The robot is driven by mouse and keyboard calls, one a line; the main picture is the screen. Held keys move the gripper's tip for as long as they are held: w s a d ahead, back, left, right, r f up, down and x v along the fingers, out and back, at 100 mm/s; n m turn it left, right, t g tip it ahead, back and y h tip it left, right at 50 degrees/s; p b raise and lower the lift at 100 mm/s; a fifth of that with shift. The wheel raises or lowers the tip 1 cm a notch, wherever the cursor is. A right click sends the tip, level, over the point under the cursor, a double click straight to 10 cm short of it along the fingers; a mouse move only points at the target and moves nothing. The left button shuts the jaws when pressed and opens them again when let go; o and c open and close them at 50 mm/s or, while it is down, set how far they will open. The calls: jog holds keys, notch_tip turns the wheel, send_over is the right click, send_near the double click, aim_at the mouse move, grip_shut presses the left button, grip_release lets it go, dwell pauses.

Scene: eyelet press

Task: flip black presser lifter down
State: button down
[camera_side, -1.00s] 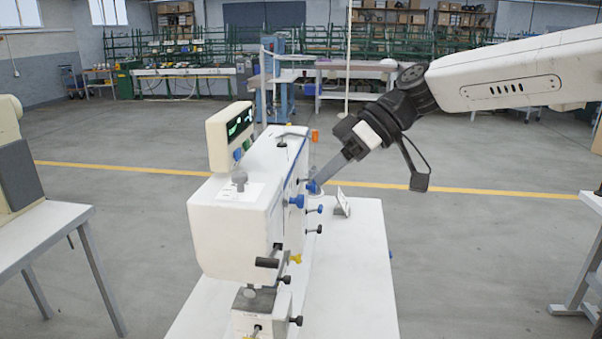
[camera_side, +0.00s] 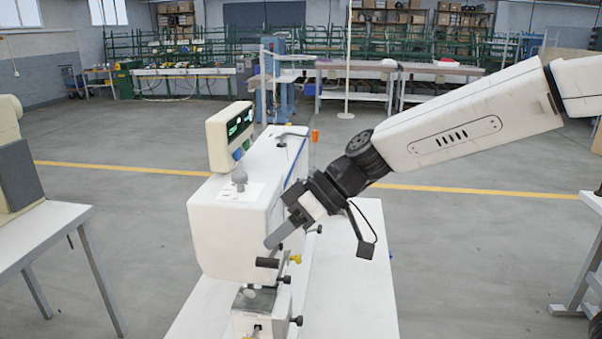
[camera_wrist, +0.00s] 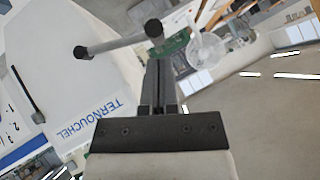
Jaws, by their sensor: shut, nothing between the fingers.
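The eyelet press (camera_side: 236,225) is a white machine on a white table. A short black handle (camera_side: 267,262), which looks like the presser lifter, sticks out level near its lower front corner. My gripper (camera_side: 268,243) is shut and empty, pointing down and left, its tips just above this handle in the side view. I cannot tell whether they touch. In the wrist view my gripper (camera_wrist: 160,64) shows as two closed fingers. Just past the tips is a grey rod (camera_wrist: 117,43) with black ends; I cannot tell if it is the same lever.
A yellow knob (camera_side: 295,259) and a black knob (camera_side: 296,321) stick out of the press close to the handle. A display box (camera_side: 230,136) stands on top. The white table (camera_side: 350,290) is clear to the right of the press.

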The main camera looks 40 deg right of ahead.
aim_at(278, 262)
jog(key=shift+s+a+f, duration=0.1)
jog(key=shift+s+f, duration=0.05)
jog(key=shift+f, duration=0.25)
jog(key=shift+s+a+f+t+h, duration=0.2)
jog(key=shift+f+t+h, duration=0.1)
dwell(0.5)
jog(key=shift+s+a+f+n+t+h, duration=0.2)
jog(key=shift+s+f+n+t+h, duration=0.1)
jog(key=shift+f+n+h, duration=0.15)
jog(key=shift+s+a+f+n+t+h, duration=0.15)
jog(key=shift+a+f+n+t+h, duration=0.1)
jog(key=shift+f+n+t+h, duration=0.35)
jog(key=shift+s+a+f, duration=0.1)
jog(key=shift+f, duration=1.05)
jog(key=s+d+r, duration=0.3)
jog(key=s+r, duration=0.3)
jog(key=r, duration=0.5)
jog(key=shift+s+d, duration=0.2)
